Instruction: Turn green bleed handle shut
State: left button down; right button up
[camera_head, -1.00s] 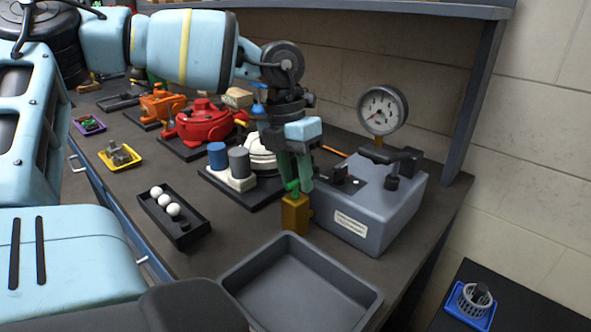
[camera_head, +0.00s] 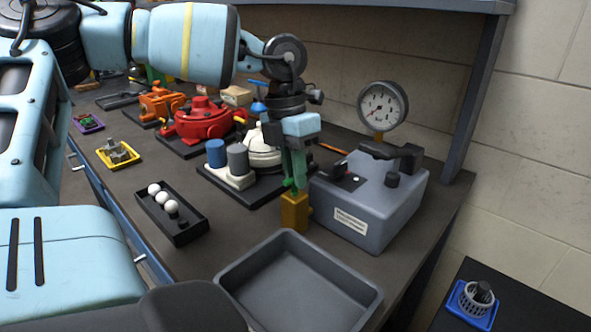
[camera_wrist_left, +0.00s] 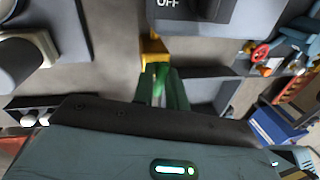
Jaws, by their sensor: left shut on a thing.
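The green bleed handle (camera_head: 289,183) sits on top of a yellow-brass valve block (camera_head: 294,212) at the front left side of the grey test box (camera_head: 375,200). My left gripper (camera_head: 294,178) points down over the block with its green fingers closed around the handle, hiding most of it. In the left wrist view the fingers (camera_wrist_left: 162,88) meet on the green handle, just below the yellow block (camera_wrist_left: 153,50). A round dial gauge (camera_head: 382,106) stands on the box. My right gripper does not show.
A grey empty tray (camera_head: 300,285) lies in front of the valve. A black tray with white balls (camera_head: 172,210) lies to the left. A base with blue and grey cylinders (camera_head: 228,165) stands just left of my gripper. Red (camera_head: 203,122) and orange motors stand farther back.

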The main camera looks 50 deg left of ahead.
pick_arm(q)
jog(key=m+b, duration=0.1)
jog(key=m, duration=0.1)
jog(key=shift+w+f+m, duration=0.1)
jog(key=shift+m, duration=0.2)
jog(key=m+b, duration=0.1)
jog(key=m, duration=0.1)
jog(key=shift+d+m+g, duration=0.15)
jog(key=shift+m+g, duration=0.25)
jog(key=m+y+b, duration=0.1)
jog(key=m, duration=0.4)
jog(key=shift+d+g, duration=0.15)
jog(key=shift+g, duration=0.25)
jog(key=m, duration=0.5)
jog(key=shift+d+y+b, duration=0.1)
jog(key=shift+y+b, duration=0.25)
jog(key=shift+y, duration=0.05)
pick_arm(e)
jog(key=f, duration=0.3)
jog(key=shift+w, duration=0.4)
pick_arm(q)
jog(key=shift+m, duration=0.5)
jog(key=c, duration=1.5)
grip_release()
jog(key=shift+o, duration=0.2)
